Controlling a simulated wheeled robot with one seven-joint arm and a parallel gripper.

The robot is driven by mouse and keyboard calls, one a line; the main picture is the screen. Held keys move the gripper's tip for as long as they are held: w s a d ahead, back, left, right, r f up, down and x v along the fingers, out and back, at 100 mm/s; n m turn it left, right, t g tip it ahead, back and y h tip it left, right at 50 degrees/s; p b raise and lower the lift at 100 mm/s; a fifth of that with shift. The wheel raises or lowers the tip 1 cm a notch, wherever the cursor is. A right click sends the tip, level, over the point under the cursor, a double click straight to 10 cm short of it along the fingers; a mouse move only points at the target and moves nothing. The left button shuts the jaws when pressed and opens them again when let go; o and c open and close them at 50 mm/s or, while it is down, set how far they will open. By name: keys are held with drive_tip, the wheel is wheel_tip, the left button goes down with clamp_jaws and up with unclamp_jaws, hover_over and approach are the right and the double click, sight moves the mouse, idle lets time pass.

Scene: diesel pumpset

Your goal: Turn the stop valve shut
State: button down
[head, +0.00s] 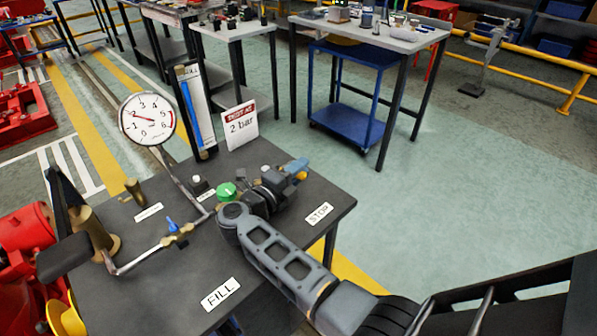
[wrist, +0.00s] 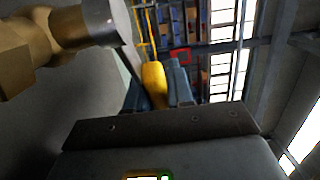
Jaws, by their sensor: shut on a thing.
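The stop valve's yellow handle (head: 302,176) shows at the right side of the dark bench, above the STOP label (head: 319,214). My gripper (head: 297,167) reaches over the bench from the lower right, its blue fingers at this handle. In the wrist view the yellow handle (wrist: 153,84) stands between the two blue-grey fingers, and my gripper (wrist: 158,82) is shut on it. A brass fitting (wrist: 30,58) with a steel collar (wrist: 104,22) is at the upper left there. My wrist hides most of the valve body in the head view.
A round gauge (head: 147,119), a blue-filled tube (head: 190,108) and a "2 bar" sign (head: 239,126) stand at the bench's back. A green knob (head: 226,191) is close left of my wrist. A blue-handled valve (head: 171,225) is farther left. Floor right of the bench is clear.

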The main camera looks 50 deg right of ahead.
drive_tip(key=shift+s+a+f+m+g+b, duration=0.1)
drive_tip(key=shift+s+a+m+g+b, duration=0.1)
drive_tip(key=shift+m+g+b, duration=0.25)
drive_tip(key=shift+s+a+m+g+b, duration=0.1)
drive_tip(key=shift+a+m+g+b, duration=0.15)
drive_tip(key=shift+g, duration=0.4)
drive_tip(key=c, duration=1.1)
unclamp_jaws()
drive_tip(key=shift+r, duration=0.2)
